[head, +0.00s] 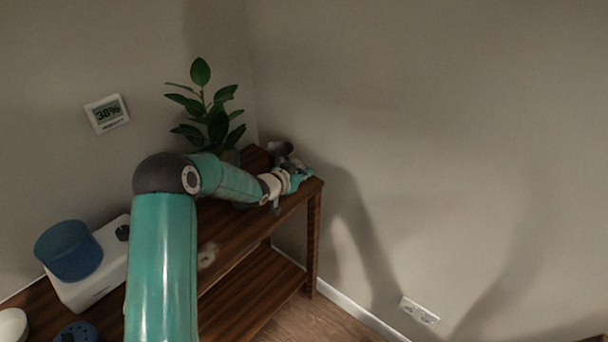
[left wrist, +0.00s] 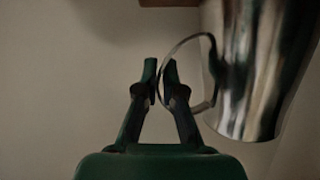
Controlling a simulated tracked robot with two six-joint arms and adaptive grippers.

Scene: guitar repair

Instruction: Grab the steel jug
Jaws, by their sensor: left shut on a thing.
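The steel jug (left wrist: 262,70) fills the right side of the left wrist view, shiny and partly cut off by the frame. Its thin loop handle (left wrist: 188,40) reaches left to my left gripper (left wrist: 160,75). The two fingertips are close together, with the handle's outer curve between them, so the gripper is shut on the jug by its handle. In the head view, my left gripper (head: 298,179) is at the far right end of the wooden table, and the small grey jug (head: 280,149) shows just behind it. Whether the jug touches the tabletop cannot be told. My right gripper is not in view.
A potted plant (head: 212,112) stands at the back corner, close to my left arm. A white device with a blue bowl (head: 70,250) is on the table (head: 233,240) at left. Walls rise behind and right. The lower shelf (head: 262,300) looks mostly bare.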

